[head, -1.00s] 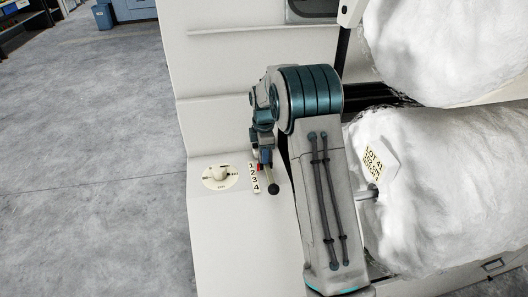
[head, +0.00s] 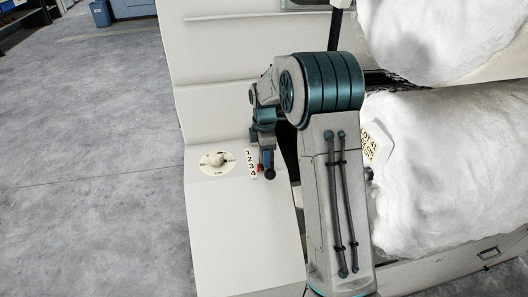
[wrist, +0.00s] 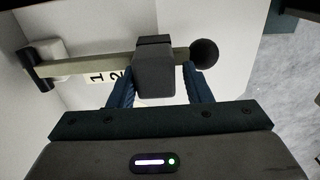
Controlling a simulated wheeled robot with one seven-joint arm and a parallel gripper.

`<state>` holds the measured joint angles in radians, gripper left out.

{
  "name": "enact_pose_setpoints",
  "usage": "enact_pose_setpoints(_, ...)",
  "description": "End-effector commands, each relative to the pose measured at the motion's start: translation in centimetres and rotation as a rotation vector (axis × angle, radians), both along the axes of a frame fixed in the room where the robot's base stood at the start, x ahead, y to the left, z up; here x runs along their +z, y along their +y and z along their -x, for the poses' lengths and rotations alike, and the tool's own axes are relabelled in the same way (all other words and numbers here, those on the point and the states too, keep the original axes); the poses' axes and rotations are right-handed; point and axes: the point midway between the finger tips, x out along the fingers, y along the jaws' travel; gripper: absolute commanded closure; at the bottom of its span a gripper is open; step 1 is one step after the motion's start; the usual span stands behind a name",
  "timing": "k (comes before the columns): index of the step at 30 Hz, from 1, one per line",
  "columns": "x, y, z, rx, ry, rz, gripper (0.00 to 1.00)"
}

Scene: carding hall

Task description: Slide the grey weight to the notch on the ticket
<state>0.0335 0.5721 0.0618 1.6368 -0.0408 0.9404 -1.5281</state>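The grey weight (wrist: 154,76) sits on a pale bar (wrist: 90,64) that ends in a black ball (wrist: 205,53). My gripper (wrist: 160,85) has one finger on each side of the weight along the bar. The left finger looks to be against the weight; a narrow gap shows at the right finger. In the head view my gripper (head: 265,165) is by the lower end of the number strip (head: 252,164), near 3 and 4. The wrist view shows 1 and 2 left of the weight. The ticket (head: 370,145) hangs on the fleece; "LOT 41" shows, its lower lines are not clearly readable.
A round dial (head: 217,162) with a pale knob is left of the number strip on the white machine casing (head: 240,240). Large white fleece rolls (head: 435,170) fill the right side. Open grey floor (head: 90,180) lies to the left.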

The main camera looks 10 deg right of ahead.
Motion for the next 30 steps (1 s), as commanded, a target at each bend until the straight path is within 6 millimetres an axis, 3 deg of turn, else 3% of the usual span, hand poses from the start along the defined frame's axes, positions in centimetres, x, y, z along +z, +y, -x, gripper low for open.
enact_pose_setpoints(17,0.5,-0.1,-0.2,-0.002,-0.007,0.0,0.44)
enact_pose_setpoints(23,3.7,0.0,-0.3,-0.001,-0.011,0.0,0.44)
enact_pose_setpoints(30,9.3,-0.1,-0.3,-0.002,-0.01,0.0,0.44)
